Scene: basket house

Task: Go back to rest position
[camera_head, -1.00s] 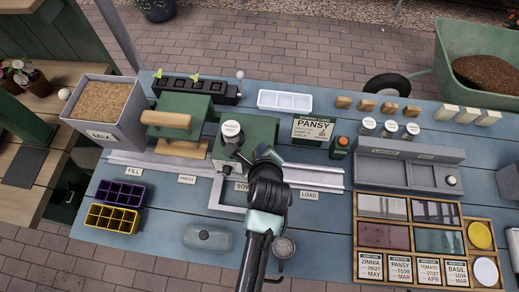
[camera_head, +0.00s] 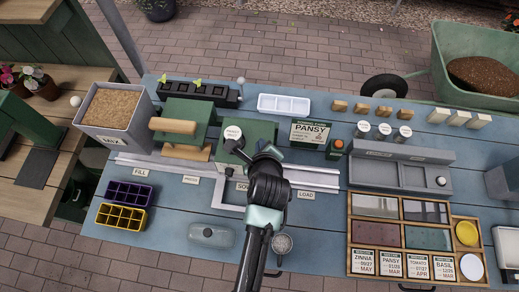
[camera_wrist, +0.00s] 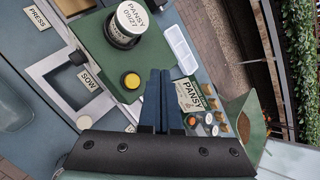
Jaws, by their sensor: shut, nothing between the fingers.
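My gripper shows in the wrist view (camera_wrist: 160,90), with its two dark blue fingers together and nothing between them. It hangs above the bench by the green sowing station (camera_wrist: 112,75). In the head view my arm reaches up from the bottom centre, and the fingers are mostly hidden behind the wrist. A round white-topped pot labelled PANSY (camera_wrist: 133,20) stands on the green station, just left of and beyond the fingers in the wrist view. A yellow button (camera_wrist: 131,81) lies on the station beside the fingers.
A grey MIX bin (camera_head: 113,136), green press (camera_head: 183,122) and purple (camera_head: 131,193) and yellow (camera_head: 121,217) trays are at left. A PANSY card (camera_head: 312,131), white tray (camera_head: 285,104) and wooden seed box (camera_head: 408,221) stand right.

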